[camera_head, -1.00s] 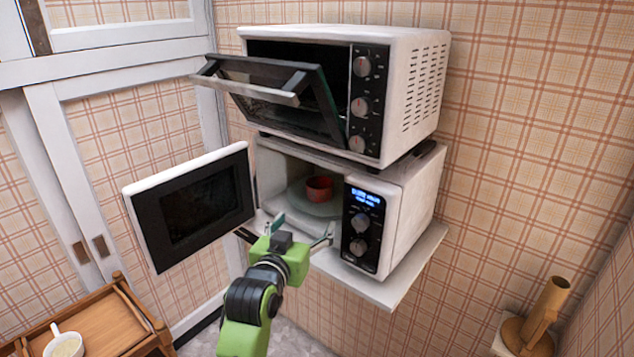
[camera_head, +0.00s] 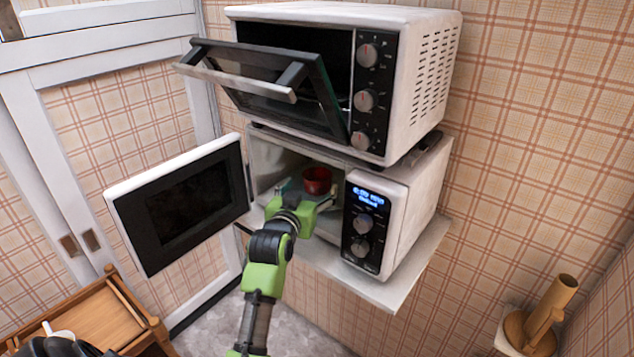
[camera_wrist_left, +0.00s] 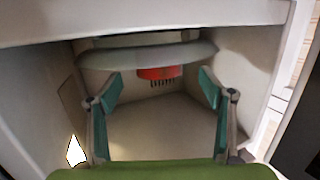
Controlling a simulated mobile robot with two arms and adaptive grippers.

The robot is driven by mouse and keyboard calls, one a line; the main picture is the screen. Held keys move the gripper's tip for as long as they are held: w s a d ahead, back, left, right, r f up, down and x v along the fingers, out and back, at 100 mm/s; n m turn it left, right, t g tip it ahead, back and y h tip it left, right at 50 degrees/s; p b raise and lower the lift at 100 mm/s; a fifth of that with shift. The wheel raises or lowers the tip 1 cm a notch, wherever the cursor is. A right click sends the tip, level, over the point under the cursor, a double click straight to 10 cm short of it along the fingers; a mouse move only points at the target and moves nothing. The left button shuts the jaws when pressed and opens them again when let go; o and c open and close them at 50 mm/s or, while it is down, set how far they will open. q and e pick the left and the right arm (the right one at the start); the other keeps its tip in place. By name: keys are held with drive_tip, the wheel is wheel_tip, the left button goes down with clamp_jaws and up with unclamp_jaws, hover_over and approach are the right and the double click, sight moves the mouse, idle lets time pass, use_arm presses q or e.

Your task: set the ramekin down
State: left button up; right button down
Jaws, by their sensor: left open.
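The ramekin (camera_head: 317,180) is a small red cup standing on the round glass turntable inside the open microwave (camera_head: 405,220). My left gripper (camera_head: 305,194) reaches into the microwave's opening, in front of the ramekin. In the left wrist view, its two teal fingers (camera_wrist_left: 158,88) are spread wide and nothing is held between them. That view appears upside down: the ramekin (camera_wrist_left: 158,73) shows beyond the fingers against the pale turntable (camera_wrist_left: 195,53), between the finger lines. I see no finger touching it. My right gripper is not in view.
The microwave door (camera_head: 180,205) hangs open on the left. A toaster oven (camera_head: 425,75) with its door (camera_head: 270,90) tilted open sits above. A shelf (camera_head: 400,285) carries the microwave. A wooden cart (camera_head: 110,315) stands lower left, and a wooden holder (camera_head: 540,315) lower right.

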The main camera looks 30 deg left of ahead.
sight(321, 171)
use_arm(q)
drive_tip(key=shift+w+a+r+p, duration=0.15)
drive_tip(key=shift+w+r+p, duration=0.2)
drive_tip(key=shift+w+p, duration=0.25)
drive_tip(key=x, duration=0.3)
drive_tip(key=shift+w+a+p, duration=0.1)
drive_tip(key=shift+w+p, duration=0.05)
drive_tip(key=shift+p, duration=0.25)
drive_tip(key=shift+w+f, duration=0.15)
drive_tip(key=shift+w, duration=0.1)
drive_tip(key=c, duration=1.2)
drive_tip(key=shift+c, duration=0.6)
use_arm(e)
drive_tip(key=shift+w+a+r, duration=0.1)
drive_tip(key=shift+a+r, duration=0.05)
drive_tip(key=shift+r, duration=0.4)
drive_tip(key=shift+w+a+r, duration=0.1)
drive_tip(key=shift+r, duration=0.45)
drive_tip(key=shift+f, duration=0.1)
